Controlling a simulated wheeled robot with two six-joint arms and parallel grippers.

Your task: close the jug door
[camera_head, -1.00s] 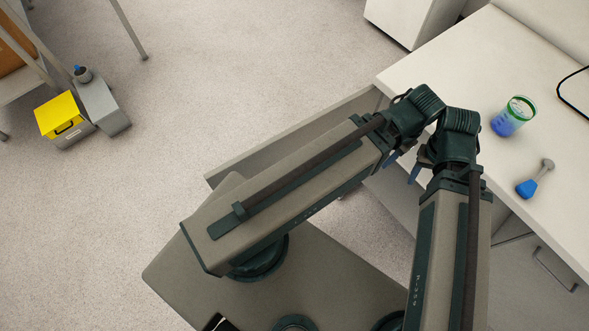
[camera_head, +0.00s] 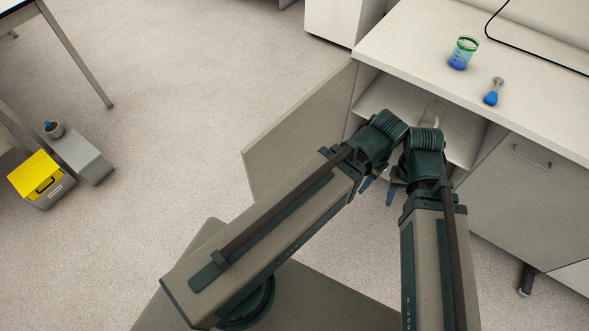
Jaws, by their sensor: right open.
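The cabinet door (camera_head: 290,138), a pale flat panel, stands swung wide open to the left of its cabinet under the counter. In the open compartment a clear, pale jug (camera_head: 434,112) shows partly above my wrists; its lower part is hidden. My right gripper (camera_head: 379,189) is open, its blue fingertips apart and pointing down in front of the compartment, to the right of the door. I see nothing between the fingers. I cannot make out my left gripper; only its arm shows, crossing in front of the door's lower part.
On the counter (camera_head: 420,45) stand a green-rimmed beaker with blue liquid (camera_head: 461,55) and a small blue flask (camera_head: 492,95). A closed cabinet front with a handle (camera_head: 532,157) lies to the right. A yellow box (camera_head: 38,172) is on the floor far left. The floor left of the door is clear.

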